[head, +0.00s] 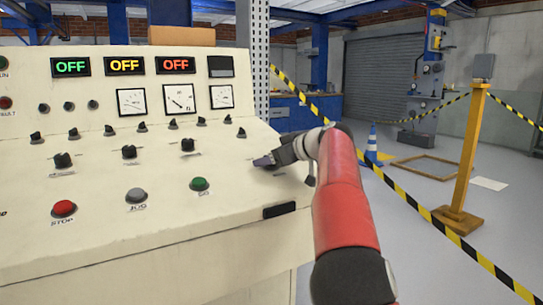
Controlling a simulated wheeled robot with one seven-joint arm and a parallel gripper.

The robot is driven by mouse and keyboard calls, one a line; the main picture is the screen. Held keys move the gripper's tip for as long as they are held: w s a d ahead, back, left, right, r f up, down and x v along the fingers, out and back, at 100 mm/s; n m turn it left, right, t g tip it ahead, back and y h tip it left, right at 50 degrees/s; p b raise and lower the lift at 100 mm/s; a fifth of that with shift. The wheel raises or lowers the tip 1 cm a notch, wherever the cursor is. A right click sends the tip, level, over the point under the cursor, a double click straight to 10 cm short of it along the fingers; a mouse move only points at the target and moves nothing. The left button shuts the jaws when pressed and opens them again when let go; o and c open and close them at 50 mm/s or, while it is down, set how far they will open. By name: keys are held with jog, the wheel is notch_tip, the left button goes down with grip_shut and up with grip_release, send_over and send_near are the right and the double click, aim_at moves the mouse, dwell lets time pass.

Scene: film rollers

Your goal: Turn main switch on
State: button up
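A cream control panel (110,225) with a sloped face fills the left half of the head view. It carries several black knobs, such as one knob (188,146) left of my gripper. No label reading "main switch" is legible, so I cannot tell which control it is. My gripper (264,162) is at the right part of the sloped face, its dark tip close to the surface. Whether it touches, or has a knob between its fingers, I cannot tell. The area right under it is hidden. Three displays, green (70,67), amber (124,66) and red (175,65), read OFF.
A red STOP button (64,208), a grey button (136,196) and a green button (199,184) sit low on the panel. A black block (279,210) is at its lower right edge. Striped barrier tape (430,213) and a yellow post (468,150) stand to the right.

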jog(key=c, duration=1)
